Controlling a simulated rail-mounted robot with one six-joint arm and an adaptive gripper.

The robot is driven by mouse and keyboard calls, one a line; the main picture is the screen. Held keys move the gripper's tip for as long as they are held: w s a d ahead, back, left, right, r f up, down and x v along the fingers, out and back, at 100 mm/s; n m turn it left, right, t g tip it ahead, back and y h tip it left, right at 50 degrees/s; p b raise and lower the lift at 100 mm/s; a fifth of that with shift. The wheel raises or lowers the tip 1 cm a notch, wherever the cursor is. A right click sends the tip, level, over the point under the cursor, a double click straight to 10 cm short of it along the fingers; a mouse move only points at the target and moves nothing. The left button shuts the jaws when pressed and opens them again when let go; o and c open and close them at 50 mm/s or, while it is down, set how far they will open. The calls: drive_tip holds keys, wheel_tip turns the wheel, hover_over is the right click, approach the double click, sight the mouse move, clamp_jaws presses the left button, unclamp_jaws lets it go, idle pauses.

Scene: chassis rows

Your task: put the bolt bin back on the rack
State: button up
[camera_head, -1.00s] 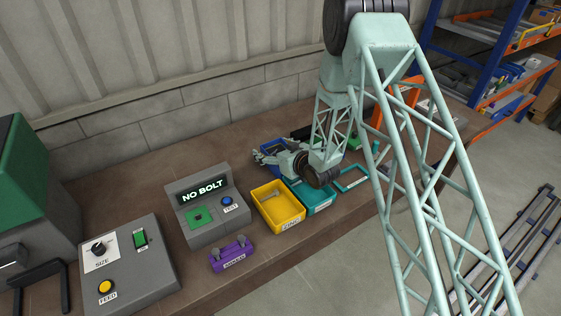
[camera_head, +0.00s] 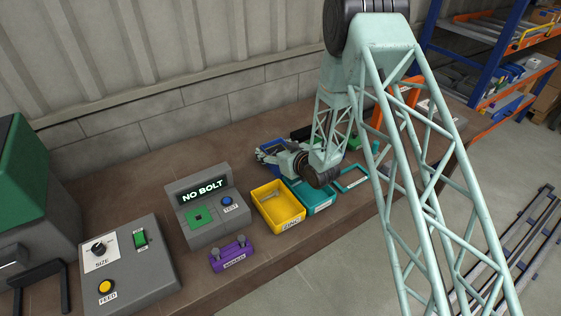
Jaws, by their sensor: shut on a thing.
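My gripper (camera_head: 266,157) is at the back of the bench, behind the yellow bin, with its fingers pointing left. It is shut on a blue bin (camera_head: 271,145), which is mostly hidden behind the fingers; its label and contents cannot be read. A yellow bin (camera_head: 291,223) with a front label and a pale part inside stands in front of the gripper. A teal bin (camera_head: 318,207) stands right beside it, partly under my wrist. I cannot tell which bin is labelled for bolts. A blue and orange rack (camera_head: 483,102) stands at the far right, with loaded shelves.
A grey box reading "NO BOLT" (camera_head: 208,208) and a purple holder (camera_head: 231,257) stand left of the bins. A control box (camera_head: 126,275) is at the front left. Another teal frame or bin (camera_head: 352,187) lies right of my wrist.

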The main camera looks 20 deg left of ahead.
drive_tip(key=shift+r, duration=0.15)
wheel_tip(320, 180, up, 10)
idle(1.1)
drive_tip(key=shift+w, duration=0.1)
idle(0.5)
